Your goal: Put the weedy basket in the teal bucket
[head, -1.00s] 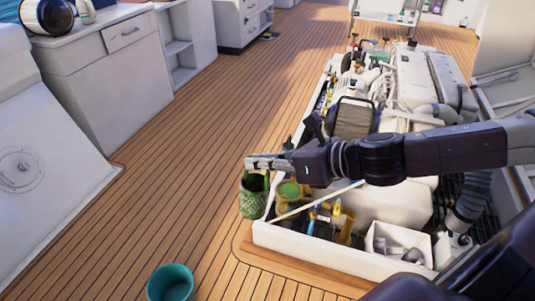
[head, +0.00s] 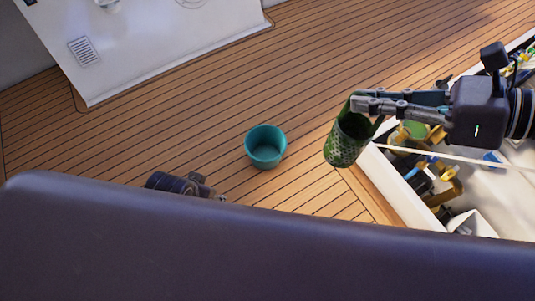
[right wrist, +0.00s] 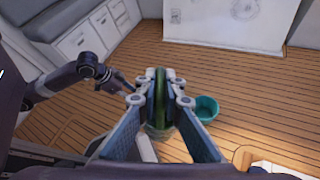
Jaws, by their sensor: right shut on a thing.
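The weedy basket (head: 345,144) is dark green with a mesh-like wall and a tall handle. My right gripper (head: 362,104) is shut on its handle, and the basket hangs slightly tilted beside the hatch edge. In the right wrist view the green basket (right wrist: 160,98) shows between the fingers. The teal bucket (head: 265,148) stands upright and looks empty on the deck, left of the basket and apart from it. It also shows in the right wrist view (right wrist: 206,109). My left gripper (right wrist: 117,82) is small there, its fingers unclear.
The open engine hatch (head: 408,190) with its white rim and machinery lies at the right. A white cabinet (head: 150,40) stands at the back left. The wooden deck between the cabinet and the bucket is clear. My own dark body covers the bottom of the head view.

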